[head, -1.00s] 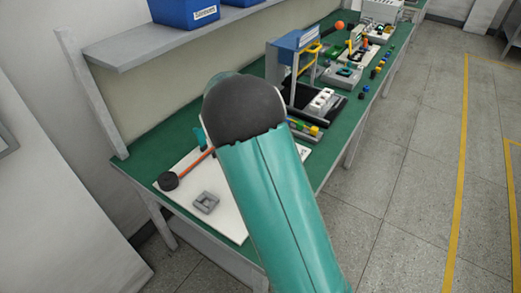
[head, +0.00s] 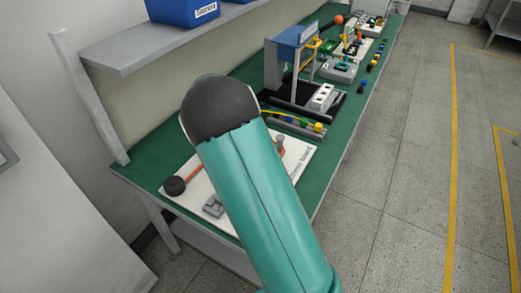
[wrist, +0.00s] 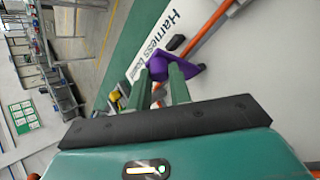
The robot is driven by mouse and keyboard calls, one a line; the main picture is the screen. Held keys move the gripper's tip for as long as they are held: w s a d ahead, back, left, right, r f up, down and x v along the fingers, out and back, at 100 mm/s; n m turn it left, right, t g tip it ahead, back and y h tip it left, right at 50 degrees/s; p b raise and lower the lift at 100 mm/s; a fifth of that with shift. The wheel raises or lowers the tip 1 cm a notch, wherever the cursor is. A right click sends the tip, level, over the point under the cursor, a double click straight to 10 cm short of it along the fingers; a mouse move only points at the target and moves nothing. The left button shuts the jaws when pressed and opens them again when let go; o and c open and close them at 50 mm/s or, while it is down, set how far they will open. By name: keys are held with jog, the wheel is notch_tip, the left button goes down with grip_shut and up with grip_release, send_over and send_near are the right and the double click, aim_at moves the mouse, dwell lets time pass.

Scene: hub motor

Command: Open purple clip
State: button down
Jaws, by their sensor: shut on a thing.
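The purple clip (wrist: 158,66) shows in the wrist view, on the white harness board (wrist: 268,65) beside an orange cable (wrist: 206,27). My gripper (wrist: 160,76) reaches it, with its two green fingers shut on the clip. The fingertips cover part of the clip, so how far it is open cannot be told. In the head view my arm hides the clip and the gripper. There the white harness board (head: 299,160) lies on the near end of the green bench.
A black round piece (head: 174,186) and a grey block (head: 213,207) sit on the board. A grey stand with a blue top (head: 295,40) stands farther along the bench, near a white block (head: 323,96). The floor at right is free.

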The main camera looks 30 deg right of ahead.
jog(key=shift+w+a+f, duration=0.15)
jog(key=shift+w+a, duration=0.05)
jog(key=shift+a, duration=0.15)
jog(key=shift+w+a+g+h, duration=0.35)
jog(key=shift+w+g+h, duration=0.3)
jog(key=shift+g+h, duration=0.4)
jog(key=shift+w+a+f+n+g+h, duration=0.15)
jog(key=shift+w+a+n+g+h, duration=0.15)
jog(key=shift+g, duration=0.25)
jog(key=shift+w+a+f+n+g+h, duration=0.1)
jog(key=shift+w+f+n+g+h, duration=0.1)
jog(key=shift+w+g+h, duration=0.25)
jog(key=shift+r, duration=0.1)
jog(key=c, duration=1.3)
grip_release()
jog(key=shift+s, duration=0.1)
jog(key=v, duration=1.3)
jog(key=shift+w+a+r, duration=0.1)
jog(key=shift+w+a, duration=0.1)
jog(key=shift+w, duration=0.15)
jog(key=shift+s, duration=0.1)
